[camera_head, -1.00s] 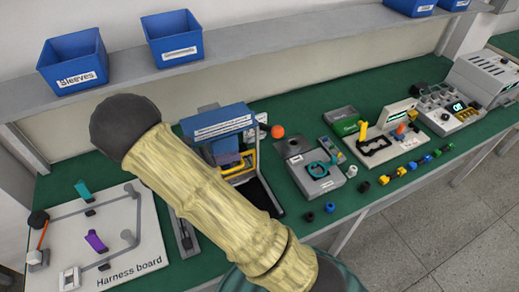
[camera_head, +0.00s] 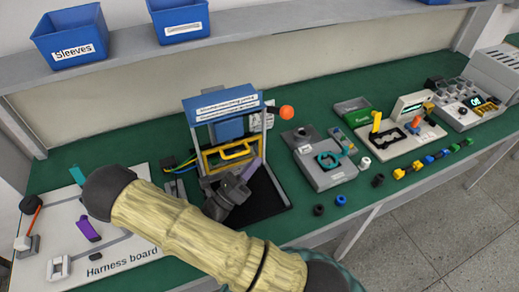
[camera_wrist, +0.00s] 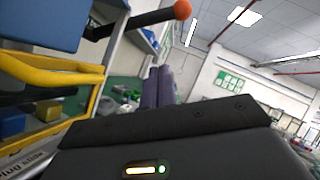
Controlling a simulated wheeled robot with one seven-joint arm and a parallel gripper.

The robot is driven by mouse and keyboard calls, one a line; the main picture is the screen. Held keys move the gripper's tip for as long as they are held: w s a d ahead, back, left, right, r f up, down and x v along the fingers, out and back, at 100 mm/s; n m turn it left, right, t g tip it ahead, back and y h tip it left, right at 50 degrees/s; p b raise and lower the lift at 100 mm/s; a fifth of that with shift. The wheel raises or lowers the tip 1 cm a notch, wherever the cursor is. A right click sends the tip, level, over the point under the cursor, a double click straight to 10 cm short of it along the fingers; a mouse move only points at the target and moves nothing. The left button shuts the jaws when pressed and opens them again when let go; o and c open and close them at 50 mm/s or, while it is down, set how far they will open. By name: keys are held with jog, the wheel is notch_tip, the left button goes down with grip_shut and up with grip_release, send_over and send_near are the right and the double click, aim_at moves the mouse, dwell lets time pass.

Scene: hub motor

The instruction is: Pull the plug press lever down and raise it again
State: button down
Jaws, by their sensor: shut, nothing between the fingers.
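The plug press (camera_head: 222,105) is a blue-topped frame with a yellow guard handle (camera_head: 233,152), standing on the green bench. Its lever, a dark rod ending in an orange ball (camera_head: 286,112), sticks out to the right of the press near its top. In the wrist view the lever's ball (camera_wrist: 182,9) is at the top, with the dark rod running left from it, and the yellow guard (camera_wrist: 50,75) is at the left. My gripper (camera_head: 250,172) is shut and empty, in front of the press, below and left of the ball and apart from it. Its purple fingers (camera_wrist: 158,88) show in the wrist view.
The harness board (camera_head: 130,240) lies at the left. A grey fixture with a teal ring (camera_head: 328,172) stands right of the press, with small dark and blue pieces at the bench edge. A shelf (camera_head: 250,38) with blue bins runs behind.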

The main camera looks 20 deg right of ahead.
jog(key=w+a+r+p+x, duration=0.1)
jog(key=r+p+x, duration=0.1)
jog(key=x, duration=0.9)
jog(key=shift+w+r+p, duration=0.2)
jog(key=shift+p, duration=0.6)
jog(key=r+n+p, duration=0.1)
jog(key=p, duration=0.1)
jog(key=r+n+t+y+p, duration=0.1)
jog(key=p, duration=0.2)
jog(key=shift+w, duration=0.4)
